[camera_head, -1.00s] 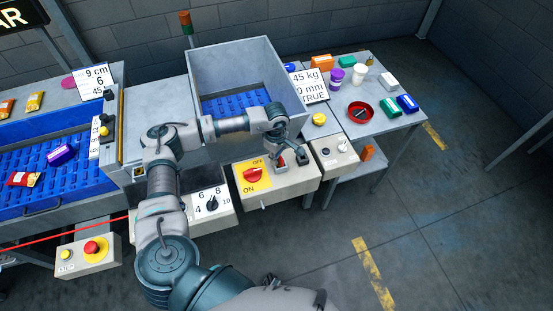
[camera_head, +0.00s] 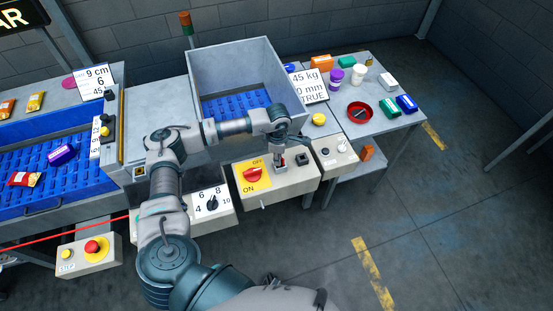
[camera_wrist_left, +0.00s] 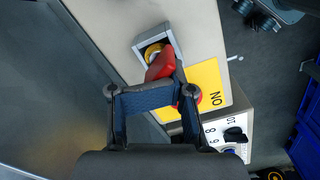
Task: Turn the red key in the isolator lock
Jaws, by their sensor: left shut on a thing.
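The red key (camera_wrist_left: 160,66) sits upright in a brass-ringed lock (camera_wrist_left: 152,50) with a square grey frame, as the left wrist view shows. A bit of red at the lock also shows in the head view (camera_head: 283,162), on the pale control box (camera_head: 292,185). My left gripper (camera_head: 279,156) reaches down over the lock from above. Its fingers are shut on the red key; the fingers hide part of the key in the left wrist view. My right gripper is not in view.
A yellow plate with a red rotary switch (camera_head: 252,174) marked OFF and ON lies left of the lock. A black square switch (camera_head: 303,159) lies to its right. A dial box (camera_head: 211,203) stands further left. A grey bin (camera_head: 238,70) stands behind.

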